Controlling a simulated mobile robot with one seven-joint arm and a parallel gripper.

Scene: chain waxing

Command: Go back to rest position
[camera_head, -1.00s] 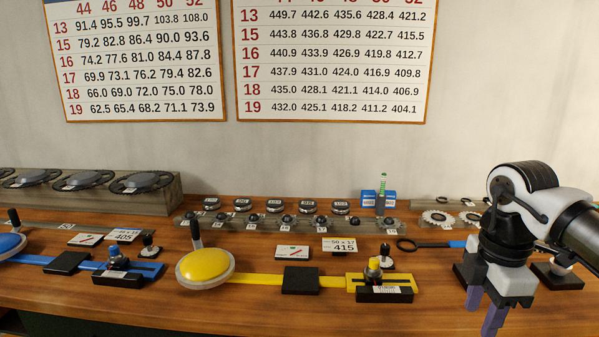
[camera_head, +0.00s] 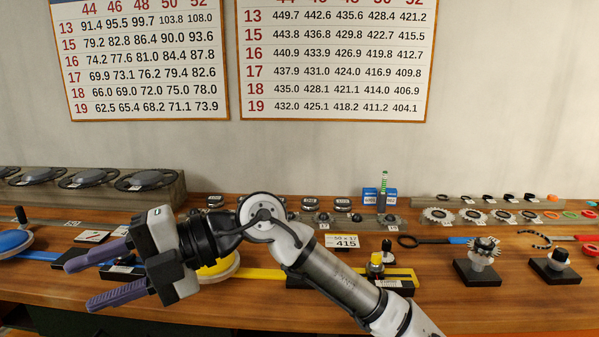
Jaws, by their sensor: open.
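My gripper (camera_head: 92,280) is at the left of the head view, with its two purple fingers spread apart and pointing left. Nothing is between the fingers. My gripper and arm are in front of the yellow jig (camera_head: 222,266) and hide most of its round disc and part of its bar. The blue jig (camera_head: 12,240) shows at the far left and is partly hidden behind the fingers. A card reading 415 (camera_head: 345,241) stands behind the yellow jig.
Chainrings (camera_head: 145,180) lie on a grey rack at the back left. Small sprockets (camera_head: 470,215) sit on a rack at the back right. Black stands, one with a cassette (camera_head: 484,250), are at the right. A wrench (camera_head: 408,241) lies nearby. The front wooden edge is clear.

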